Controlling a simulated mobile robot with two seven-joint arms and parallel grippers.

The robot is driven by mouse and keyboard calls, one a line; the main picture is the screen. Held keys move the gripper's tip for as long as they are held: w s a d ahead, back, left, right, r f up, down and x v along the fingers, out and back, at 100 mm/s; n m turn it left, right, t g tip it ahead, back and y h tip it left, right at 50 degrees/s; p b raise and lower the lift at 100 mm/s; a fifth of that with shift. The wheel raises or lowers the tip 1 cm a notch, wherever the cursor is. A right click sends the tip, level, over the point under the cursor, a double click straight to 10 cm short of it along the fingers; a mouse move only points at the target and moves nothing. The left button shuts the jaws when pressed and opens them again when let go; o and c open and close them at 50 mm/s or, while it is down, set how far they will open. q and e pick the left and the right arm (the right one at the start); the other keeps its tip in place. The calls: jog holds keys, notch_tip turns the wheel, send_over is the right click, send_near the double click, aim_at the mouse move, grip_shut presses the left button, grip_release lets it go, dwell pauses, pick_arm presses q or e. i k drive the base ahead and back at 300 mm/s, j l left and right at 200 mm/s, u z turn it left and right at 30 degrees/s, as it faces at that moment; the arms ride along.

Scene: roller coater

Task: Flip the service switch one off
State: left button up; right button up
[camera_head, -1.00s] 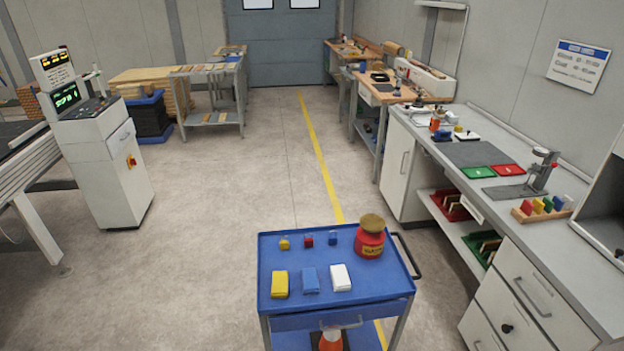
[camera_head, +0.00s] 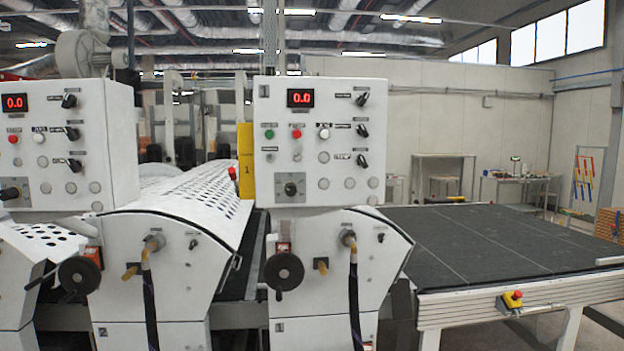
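A larger black knob (camera_head: 290,188) sits on a grey plate at the lower left. Their labels are too small to read, so I cannot tell which is service switch one. A similar left-hand panel (camera_head: 85,110) carries black switches too. Neither gripper is in view.
Handwheels (camera_head: 284,271) and black hoses (camera_head: 354,300) protrude below the panels. A dark conveyor bed (camera_head: 490,240) extends right, with a red emergency button (camera_head: 513,298) on its front edge. A perforated white cover (camera_head: 200,195) lies between the coater units.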

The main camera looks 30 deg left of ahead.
aim_at(231, 170)
jog(key=j+u, duration=0.2)
jog(key=u, duration=0.25)
jog(key=i+j+u, duration=0.1)
jog(key=u, duration=0.35)
jog(key=i+j+u, duration=0.1)
jog(key=u, duration=0.35)
jog(key=i+j, duration=0.05)
jog(key=j, duration=0.05)
